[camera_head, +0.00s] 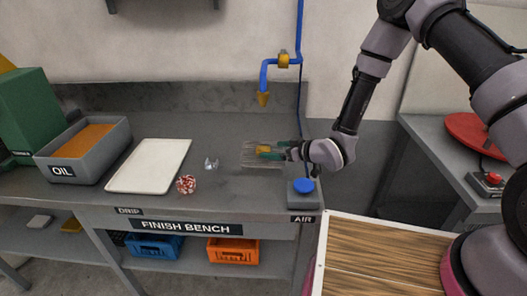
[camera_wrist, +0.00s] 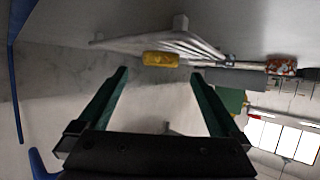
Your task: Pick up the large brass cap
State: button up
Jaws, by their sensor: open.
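The brass cap (camera_head: 263,148) looks like a short yellow cylinder on a wire rack (camera_head: 250,163) on the finish bench. In the wrist view the cap (camera_wrist: 161,59) lies just beyond the fingertips, between their lines, against the rack (camera_wrist: 130,43). My gripper (camera_head: 272,153) reaches in from the right, low over the rack. It is open, with its two green fingers apart and nothing between them in the wrist view (camera_wrist: 158,76). In the head view the fingers partly cover the cap, and I cannot tell whether they touch it.
A blue pipe with a brass nozzle (camera_head: 263,99) hangs above the rack. A blue button (camera_head: 303,186) stands at the front right. Left of the rack are a small silvery piece (camera_head: 211,163), a red-and-white patterned piece (camera_head: 186,184), a white tray (camera_head: 150,166) and the oil tub (camera_head: 85,165).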

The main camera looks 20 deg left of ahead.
aim_at(265, 149)
jog(key=x, duration=0.4)
jog(key=shift+f, duration=0.1)
jog(key=c, duration=1.6)
